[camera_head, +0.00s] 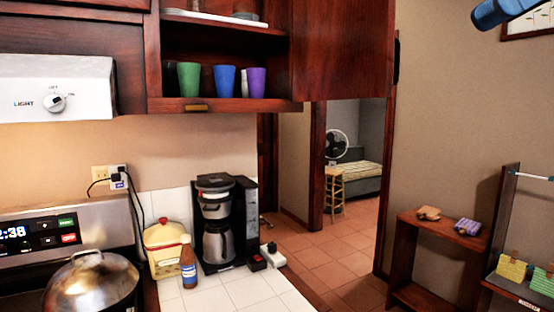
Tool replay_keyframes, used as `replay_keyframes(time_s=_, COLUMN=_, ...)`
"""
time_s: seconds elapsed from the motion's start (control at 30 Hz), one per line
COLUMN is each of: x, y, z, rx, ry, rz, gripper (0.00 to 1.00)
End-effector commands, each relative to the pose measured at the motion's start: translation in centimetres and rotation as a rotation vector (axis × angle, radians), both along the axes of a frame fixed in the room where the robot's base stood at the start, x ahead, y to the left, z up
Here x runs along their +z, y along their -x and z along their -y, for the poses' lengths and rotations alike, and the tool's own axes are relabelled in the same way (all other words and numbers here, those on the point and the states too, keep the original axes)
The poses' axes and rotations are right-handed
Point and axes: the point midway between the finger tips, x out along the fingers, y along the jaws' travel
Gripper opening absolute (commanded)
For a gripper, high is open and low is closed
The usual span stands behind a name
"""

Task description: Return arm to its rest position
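A blue rounded piece with a dark end shows at the top right edge of the head view. It looks like a part of my own arm, held high and in front of the beige wall. Most of the arm is outside the picture. No gripper fingers show, so I cannot see whether my gripper is open or shut, or whether it holds anything.
An open upper cabinet (222,104) holds green, blue and purple cups. Below, a coffee maker (222,225), a yellow container (163,250) and a brown bottle (188,267) stand on the white tiled counter (236,291). A pot (92,285) sits at left. A low wooden shelf (403,262) stands right of the doorway.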

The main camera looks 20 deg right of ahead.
Motion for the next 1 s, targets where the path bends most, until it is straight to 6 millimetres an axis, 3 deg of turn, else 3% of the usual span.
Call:
replay_keyframes(time_s=0.03, x=-1.0, y=-0.1, z=-2.0, rx=-0.052, ry=0.028, rz=-0.027, gripper=0.37)
replay_keyframes(time_s=0.2, x=-5.3, y=-1.3, z=-7.8, rx=-0.239, ry=0.102, rz=-0.113, gripper=0.37)
replay_keyframes(time_s=0.43, x=-13.4, y=-4.1, z=-13.3, rx=-0.497, ry=0.193, rz=-0.228, gripper=0.37)
replay_keyframes(time_s=0.6, x=-20.7, y=-6.0, z=-15.1, rx=-0.686, ry=0.256, rz=-0.311, gripper=0.37)
replay_keyframes(time_s=0.8, x=-28.7, y=-7.0, z=-15.3, rx=-0.875, ry=0.315, rz=-0.398, gripper=0.37)
replay_keyframes(time_s=1.0, x=-32.9, y=-7.0, z=-14.9, rx=-0.969, ry=0.342, rz=-0.44, gripper=0.37)
